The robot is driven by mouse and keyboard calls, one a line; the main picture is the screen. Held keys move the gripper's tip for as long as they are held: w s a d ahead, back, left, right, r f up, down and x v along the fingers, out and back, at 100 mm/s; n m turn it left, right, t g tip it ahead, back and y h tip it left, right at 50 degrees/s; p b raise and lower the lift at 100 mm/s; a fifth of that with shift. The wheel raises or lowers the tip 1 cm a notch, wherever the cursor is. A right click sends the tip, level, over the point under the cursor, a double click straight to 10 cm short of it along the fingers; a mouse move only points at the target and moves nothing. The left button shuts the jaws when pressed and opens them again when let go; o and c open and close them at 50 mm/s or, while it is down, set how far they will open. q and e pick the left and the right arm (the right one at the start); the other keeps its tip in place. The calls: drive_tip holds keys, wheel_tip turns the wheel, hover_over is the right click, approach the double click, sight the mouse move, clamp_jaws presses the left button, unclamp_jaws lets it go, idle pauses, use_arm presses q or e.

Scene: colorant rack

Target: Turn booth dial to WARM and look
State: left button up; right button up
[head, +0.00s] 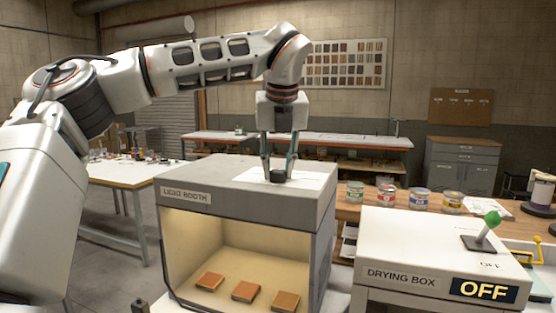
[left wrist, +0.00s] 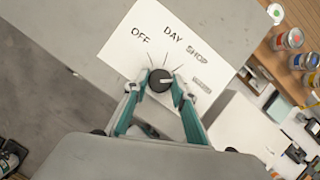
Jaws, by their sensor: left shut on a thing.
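The light booth (head: 178,196) is a grey box with an open front. Its inside is lit with a pale yellowish light, and three brown sample tiles (head: 246,291) lie on its floor. The black round dial (left wrist: 159,80) sits on a white card (left wrist: 128,48) on the booth's top, with OFF, DAY, SHOP and a fourth label too blurred to read around it. My left gripper (head: 278,165) points straight down over the booth and is shut on the dial, one finger on each side. The dial's pointer is too small to read. My right gripper is out of view.
A white drying box (head: 440,246) marked OFF, with a green-knobbed lever (head: 491,220), stands to the right. Several paint cans (head: 420,200) stand on the wooden bench behind it. A white table (head: 120,172) is at the left.

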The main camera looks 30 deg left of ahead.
use_arm(q)
drive_tip(key=shift+m+h+p, duration=0.4)
drive_tip(key=shift+m, duration=0.7)
drive_tip(key=o, duration=1.1)
drive_tip(key=shift+r, duration=0.15)
drive_tip(key=v, duration=1.1)
drive_tip(key=shift+s+r, duration=0.2)
drive_tip(key=shift+s, duration=0.15)
drive_tip(key=shift+s, duration=0.1)
